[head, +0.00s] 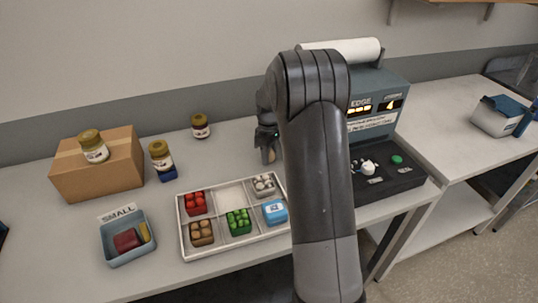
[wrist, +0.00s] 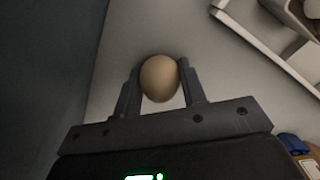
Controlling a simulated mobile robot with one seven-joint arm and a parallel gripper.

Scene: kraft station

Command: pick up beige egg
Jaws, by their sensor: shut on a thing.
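The beige egg (wrist: 159,79) sits between the two fingers of my gripper (wrist: 160,88) in the wrist view, and the fingers touch it on both sides. My gripper is shut on it. In the head view my gripper (head: 268,150) is behind the divided tray, left of the grey-blue machine, with my arm covering part of it. The egg cannot be made out clearly in the head view. The pale table surface shows beyond the egg in the wrist view; I cannot tell the height between them.
A white divided tray (head: 183,232) holds red, brown, green, white and blue items. A cardboard box (head: 100,172) with a jar on it stands left, two jars nearby. A blue-grey bin (head: 128,259) is front left. The machine (head: 378,85) stands right of my arm.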

